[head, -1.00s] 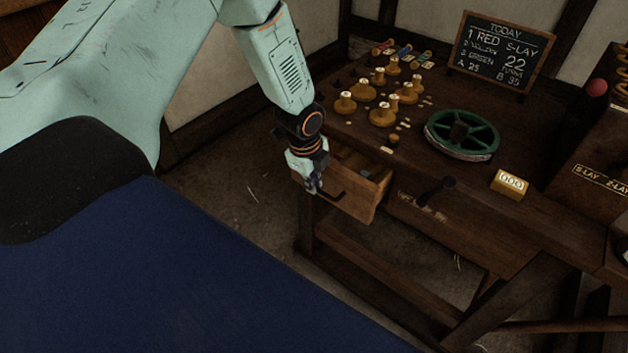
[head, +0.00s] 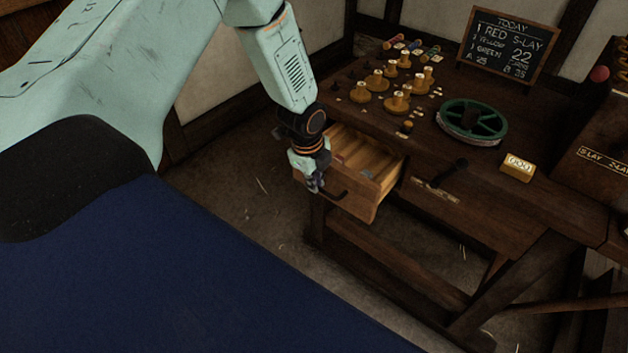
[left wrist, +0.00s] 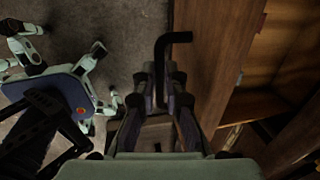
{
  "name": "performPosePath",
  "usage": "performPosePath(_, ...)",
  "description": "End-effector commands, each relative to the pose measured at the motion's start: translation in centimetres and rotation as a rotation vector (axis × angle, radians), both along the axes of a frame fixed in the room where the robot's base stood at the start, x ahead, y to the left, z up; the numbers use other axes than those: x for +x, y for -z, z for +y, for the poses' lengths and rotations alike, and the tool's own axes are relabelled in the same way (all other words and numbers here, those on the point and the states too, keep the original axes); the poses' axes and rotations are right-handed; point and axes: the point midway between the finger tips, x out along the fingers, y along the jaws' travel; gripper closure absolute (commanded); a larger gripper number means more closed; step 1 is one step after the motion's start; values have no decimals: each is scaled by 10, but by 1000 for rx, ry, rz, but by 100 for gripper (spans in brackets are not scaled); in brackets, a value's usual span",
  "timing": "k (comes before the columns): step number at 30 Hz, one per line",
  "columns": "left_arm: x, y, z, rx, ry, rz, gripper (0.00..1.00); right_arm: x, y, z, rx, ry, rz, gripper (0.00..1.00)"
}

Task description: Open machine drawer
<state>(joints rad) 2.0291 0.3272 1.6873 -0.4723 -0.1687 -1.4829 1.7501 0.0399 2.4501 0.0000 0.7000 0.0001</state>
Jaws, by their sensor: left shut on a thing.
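The wooden machine drawer (head: 366,192) stands pulled out from the left front of the dark machine table (head: 470,215). Its inside shows wooden dividers and a small grey thing near the front. My left gripper (head: 317,186) is at the drawer front, shut on its dark bar handle (head: 334,197). In the left wrist view, the handle (left wrist: 160,62) rises from between the fingers of my left gripper (left wrist: 160,108) and bends right, with the drawer front (left wrist: 212,60) beside it. My right gripper is not in view.
On the table are several wooden bobbins (head: 378,82), a green wheel (head: 472,120), a small counter block (head: 517,167) and a chalkboard (head: 507,45). A dark crank (head: 448,172) juts from the table front, right of the drawer. The floor (head: 255,195) before the drawer is clear.

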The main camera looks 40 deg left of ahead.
Motion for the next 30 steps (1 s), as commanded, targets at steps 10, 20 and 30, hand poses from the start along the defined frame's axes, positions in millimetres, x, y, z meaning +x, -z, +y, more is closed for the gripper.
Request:
performPosePath(10, 2, -1, 0, 1, 1, -3, 80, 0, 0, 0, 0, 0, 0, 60)
performPosePath(20, -1, -4, 0, 0, 0, -3, 80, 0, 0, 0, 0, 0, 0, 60)
performPosePath(30, -10, -57, 1, -3, -2, -6, 80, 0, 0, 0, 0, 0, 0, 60)
